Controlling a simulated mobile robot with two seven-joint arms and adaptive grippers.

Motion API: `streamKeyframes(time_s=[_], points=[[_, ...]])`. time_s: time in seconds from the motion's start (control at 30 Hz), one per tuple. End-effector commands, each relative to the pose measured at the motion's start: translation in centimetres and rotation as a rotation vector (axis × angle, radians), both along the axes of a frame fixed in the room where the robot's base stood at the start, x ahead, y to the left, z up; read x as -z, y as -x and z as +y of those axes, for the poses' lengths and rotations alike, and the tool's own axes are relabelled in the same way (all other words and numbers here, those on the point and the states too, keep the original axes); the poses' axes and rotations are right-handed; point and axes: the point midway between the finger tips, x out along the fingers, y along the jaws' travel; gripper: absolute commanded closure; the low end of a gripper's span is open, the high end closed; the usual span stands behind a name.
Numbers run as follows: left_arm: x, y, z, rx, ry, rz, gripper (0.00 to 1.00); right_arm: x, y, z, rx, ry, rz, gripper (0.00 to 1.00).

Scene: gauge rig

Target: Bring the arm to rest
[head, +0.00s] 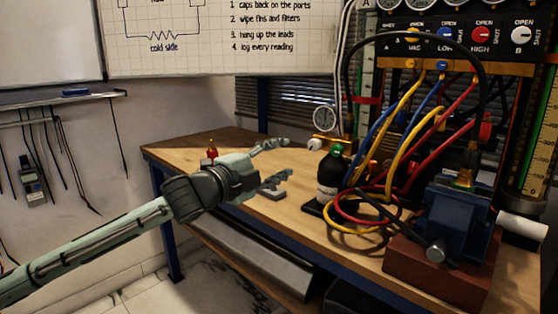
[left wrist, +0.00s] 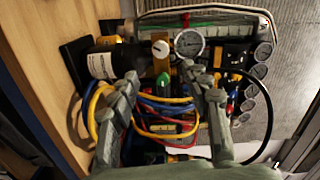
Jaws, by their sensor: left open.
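My left arm comes in from the left in the head view. Its gripper (head: 277,164) is open and empty, its two fingers spread apart above the wooden bench (head: 215,146). It is to the left of the dark bottle with a white label (head: 329,178) and apart from it. In the left wrist view my left gripper's fingers (left wrist: 165,95) show spread, with the hoses and gauge beyond them. My right gripper is not in view.
Coiled yellow, red and blue hoses (head: 405,135) run from the valve panel (head: 460,37). A blue vise (head: 459,221) stands at the bench's front right. A round gauge (head: 324,118) is behind the bottle. The bench's left part is mostly clear.

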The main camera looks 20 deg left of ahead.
Motion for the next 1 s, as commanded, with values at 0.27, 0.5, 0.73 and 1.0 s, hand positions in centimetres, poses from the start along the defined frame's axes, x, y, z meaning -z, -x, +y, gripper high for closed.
streamKeyframes(time_s=[0.27, 0.5, 0.73, 1.0], points=[[-0.1, 0.4, 0.1, 0.001, -0.001, -0.001, 0.52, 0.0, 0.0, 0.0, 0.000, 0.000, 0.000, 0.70], [0.0, 0.3, 0.1, 0.001, -0.001, -0.001, 0.52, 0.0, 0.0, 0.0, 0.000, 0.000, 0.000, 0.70], [5.6, -0.7, 1.3, -0.063, 0.098, 0.106, 0.52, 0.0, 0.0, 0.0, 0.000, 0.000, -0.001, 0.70], [23.5, 0.4, 4.6, -0.294, 0.362, 0.421, 0.52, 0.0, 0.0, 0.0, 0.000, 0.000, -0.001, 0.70]])
